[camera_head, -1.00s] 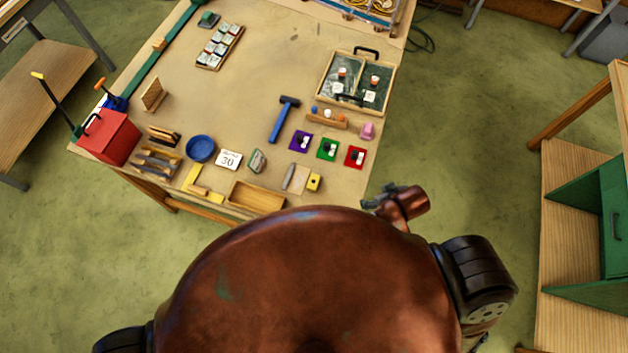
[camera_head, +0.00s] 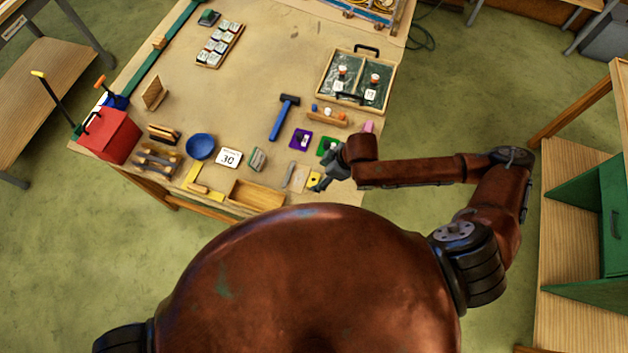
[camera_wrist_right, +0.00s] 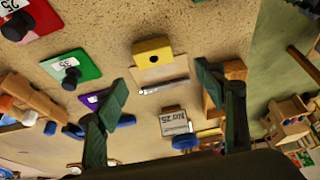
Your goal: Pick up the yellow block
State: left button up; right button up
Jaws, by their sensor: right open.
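The yellow block (camera_head: 314,179) sits near the front edge of the table, with a dark round spot on it. In the right wrist view the yellow block (camera_wrist_right: 152,52) lies beyond and roughly between the spread fingers, apart from both. My right gripper (camera_head: 322,184) is just beside the block at its right in the head view, partly over the table. The right wrist view shows its two fingers (camera_wrist_right: 167,82) wide open with nothing between them. My left gripper is not in view.
Green (camera_wrist_right: 72,68) and red (camera_wrist_right: 30,25) pads with black knobs are close by. A blue hammer (camera_head: 284,117) lies farther back.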

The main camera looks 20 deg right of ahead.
aim_at(315, 181)
jog(key=x, duration=0.2)
jog(key=p+x, duration=0.1)
jog(key=x, duration=0.2)
jog(key=d+x, duration=0.1)
jog(key=x, duration=0.1)
jog(key=shift+w+f, duration=0.2)
jog(key=shift+f, duration=0.3)
jog(key=shift+c, duration=0.5)
jog(key=c, duration=1.1)
jog(key=shift+r, duration=0.1)
